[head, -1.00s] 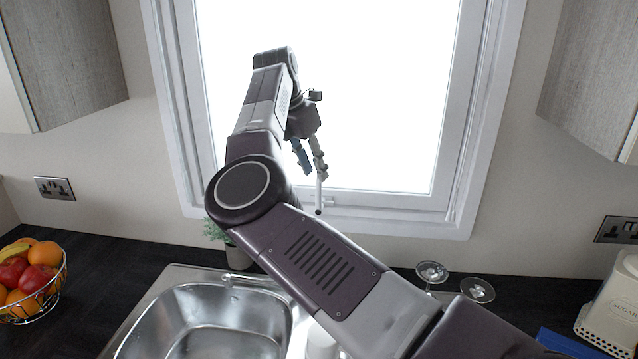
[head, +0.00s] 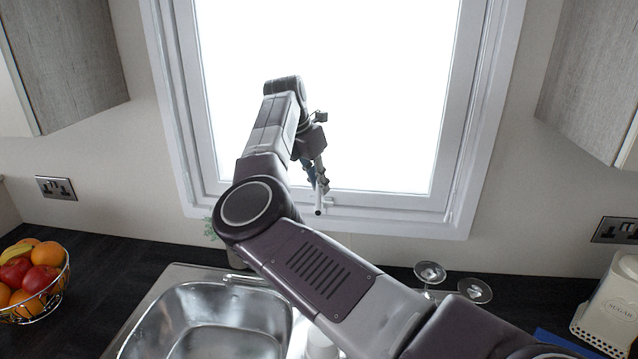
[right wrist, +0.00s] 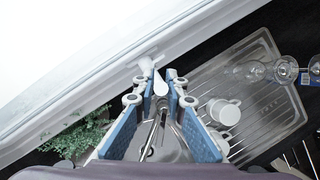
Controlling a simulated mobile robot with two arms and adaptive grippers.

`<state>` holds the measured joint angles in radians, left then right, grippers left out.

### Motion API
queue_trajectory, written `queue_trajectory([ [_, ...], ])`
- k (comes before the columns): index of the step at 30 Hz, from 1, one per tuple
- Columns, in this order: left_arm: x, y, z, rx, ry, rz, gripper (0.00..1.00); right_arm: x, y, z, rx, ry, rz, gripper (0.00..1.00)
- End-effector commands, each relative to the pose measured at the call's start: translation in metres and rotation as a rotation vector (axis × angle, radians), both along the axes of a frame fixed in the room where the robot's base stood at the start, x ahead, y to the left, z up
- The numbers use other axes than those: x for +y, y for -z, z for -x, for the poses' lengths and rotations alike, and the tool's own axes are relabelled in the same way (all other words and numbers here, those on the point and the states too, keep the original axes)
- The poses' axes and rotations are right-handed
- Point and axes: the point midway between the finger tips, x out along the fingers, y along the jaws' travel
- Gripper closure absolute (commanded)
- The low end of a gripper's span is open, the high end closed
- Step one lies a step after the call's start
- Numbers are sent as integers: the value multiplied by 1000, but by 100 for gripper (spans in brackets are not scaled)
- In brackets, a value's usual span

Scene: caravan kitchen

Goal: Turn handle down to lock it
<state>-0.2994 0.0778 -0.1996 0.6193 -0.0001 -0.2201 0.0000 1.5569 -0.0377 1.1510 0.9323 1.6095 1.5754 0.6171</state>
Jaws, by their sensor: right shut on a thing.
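The white window handle (head: 319,207) is on the lower frame of the window (head: 400,201). Its free end points down and out towards me in the head view. My right gripper (head: 321,180) is at the handle, with its fingers close together and shut on it. In the right wrist view the handle (right wrist: 160,84) runs between the tips of the two blue-padded fingers. The gripper hides part of the handle in the head view. My left gripper is not in view.
Below the window are a steel sink (head: 215,318) and, in the wrist view, a drainer (right wrist: 255,75) with white cups (right wrist: 223,112). Upturned glasses (head: 430,272) stand to the right. A fruit bowl (head: 38,290) is far left.

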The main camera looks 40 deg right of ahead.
Motion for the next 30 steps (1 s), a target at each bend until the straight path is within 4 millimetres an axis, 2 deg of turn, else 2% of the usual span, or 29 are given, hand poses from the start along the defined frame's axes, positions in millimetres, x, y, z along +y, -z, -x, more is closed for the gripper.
queue_trajectory([
  [9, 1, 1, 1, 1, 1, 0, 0, 0, 0, 0, -1, 1, 0, 100],
  [14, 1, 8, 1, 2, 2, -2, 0, -1, 2, 2, -23, 2, -17, 100],
  [20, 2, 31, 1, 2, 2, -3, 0, -7, 5, 8, -102, 4, -77, 100],
  [30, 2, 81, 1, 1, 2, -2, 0, -20, 11, 24, -301, 3, -234, 100],
])
